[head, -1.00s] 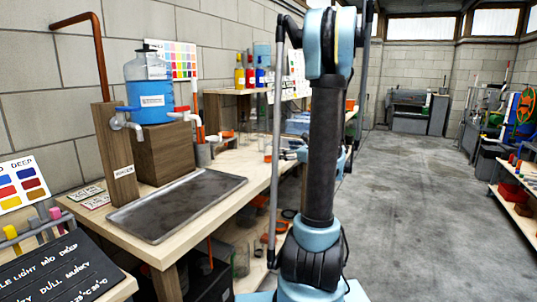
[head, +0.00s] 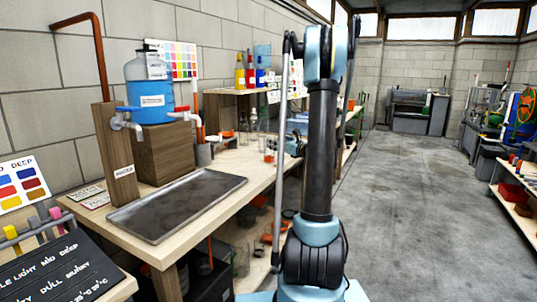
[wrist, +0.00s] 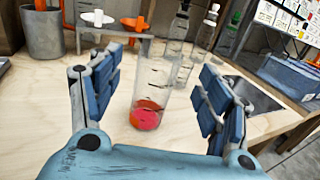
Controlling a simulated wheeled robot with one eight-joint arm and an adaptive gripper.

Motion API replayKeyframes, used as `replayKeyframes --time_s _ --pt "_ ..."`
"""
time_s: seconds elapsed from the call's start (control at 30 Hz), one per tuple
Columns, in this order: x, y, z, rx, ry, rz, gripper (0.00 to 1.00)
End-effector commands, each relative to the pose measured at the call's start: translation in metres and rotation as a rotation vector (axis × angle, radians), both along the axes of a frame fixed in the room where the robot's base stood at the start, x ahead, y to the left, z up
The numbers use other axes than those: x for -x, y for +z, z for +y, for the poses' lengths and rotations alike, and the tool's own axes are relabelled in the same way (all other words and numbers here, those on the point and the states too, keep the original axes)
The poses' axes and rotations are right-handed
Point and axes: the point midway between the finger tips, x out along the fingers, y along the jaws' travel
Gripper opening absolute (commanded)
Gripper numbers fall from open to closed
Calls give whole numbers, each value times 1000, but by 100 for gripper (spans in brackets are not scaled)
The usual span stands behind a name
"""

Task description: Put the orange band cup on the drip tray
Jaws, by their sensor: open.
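The drip tray (head: 180,205) is a dark, shallow metal tray with nothing on it, on the wooden bench in the head view. In the wrist view a tall clear cup (wrist: 154,82) with orange-red at its base stands upright on the bench. I cannot tell whether the colour is a band or contents. My gripper (wrist: 157,76) is open, with one blue-padded finger on each side of the cup. No clear contact shows. In the head view my arm partly hides the gripper.
Clear bottles (wrist: 182,45) stand behind the cup, and a grey pot (wrist: 42,35) is at the left. A blue bin (wrist: 290,75) sits at the right.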

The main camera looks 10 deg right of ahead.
Motion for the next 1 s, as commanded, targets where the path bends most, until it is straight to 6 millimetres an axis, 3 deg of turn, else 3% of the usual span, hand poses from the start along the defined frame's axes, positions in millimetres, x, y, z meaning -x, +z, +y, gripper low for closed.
replayKeyframes --time_s 0.37,0.7,0.97,1.0 --pt "-21 -1 13 0 1 0 71" --pt "-56 -5 34 0 1 0 71" --pt "-59 -5 36 1 -1 -1 71" --pt "-59 -5 36 1 -1 -1 64"
